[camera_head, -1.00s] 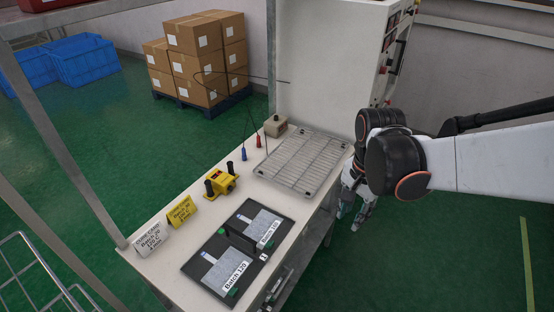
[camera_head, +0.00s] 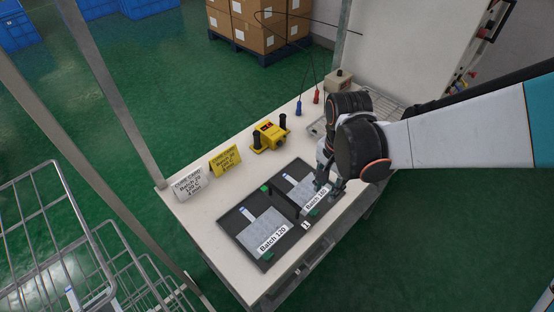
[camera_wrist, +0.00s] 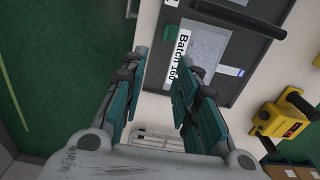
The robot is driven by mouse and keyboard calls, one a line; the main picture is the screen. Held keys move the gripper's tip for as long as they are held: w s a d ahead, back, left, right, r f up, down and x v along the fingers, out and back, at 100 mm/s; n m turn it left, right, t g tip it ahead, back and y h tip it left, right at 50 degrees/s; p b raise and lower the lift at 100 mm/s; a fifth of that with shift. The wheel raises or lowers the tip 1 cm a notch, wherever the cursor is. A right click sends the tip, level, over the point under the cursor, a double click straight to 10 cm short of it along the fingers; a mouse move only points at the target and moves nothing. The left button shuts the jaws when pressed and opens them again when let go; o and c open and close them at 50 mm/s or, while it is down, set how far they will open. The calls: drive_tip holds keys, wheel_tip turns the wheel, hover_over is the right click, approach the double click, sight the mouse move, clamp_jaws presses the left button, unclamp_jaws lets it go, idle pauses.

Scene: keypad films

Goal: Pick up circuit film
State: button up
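Two grey circuit films lie side by side in a black two-part tray (camera_head: 233,218) on the bench. The left film (camera_head: 262,234) has a white "Batch 120" label. The right film (camera_head: 300,190) has a white label that seems to read "Batch 160". In the wrist view, part of the right film (camera_wrist: 209,43) and its label show beyond my fingers. My gripper (camera_head: 332,188) is over the right end of the tray, near the right film's label. In the wrist view my gripper (camera_wrist: 163,62) is open, with nothing between its fingers. I cannot tell its height above the tray.
A black bar (camera_wrist: 248,18) divides the tray. A yellow device (camera_head: 270,137) with black knobs, a yellow card (camera_head: 225,160) and a white cure card (camera_head: 188,184) stand behind the tray. A wire rack lies to the right, partly behind my arm. Wire carts (camera_head: 60,215) stand at left.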

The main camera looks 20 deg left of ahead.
sight(319, 209)
drive_tip(key=f+b, duration=0.2)
drive_tip(key=f, duration=0.1)
drive_tip(key=f+b, duration=0.2)
drive_tip(key=f, duration=0.1)
drive_tip(key=s+a+f+b, duration=0.1)
drive_tip(key=f+b, duration=0.1)
drive_tip(key=f, duration=0.2)
drive_tip(key=shift+f, duration=0.1)
clamp_jaws()
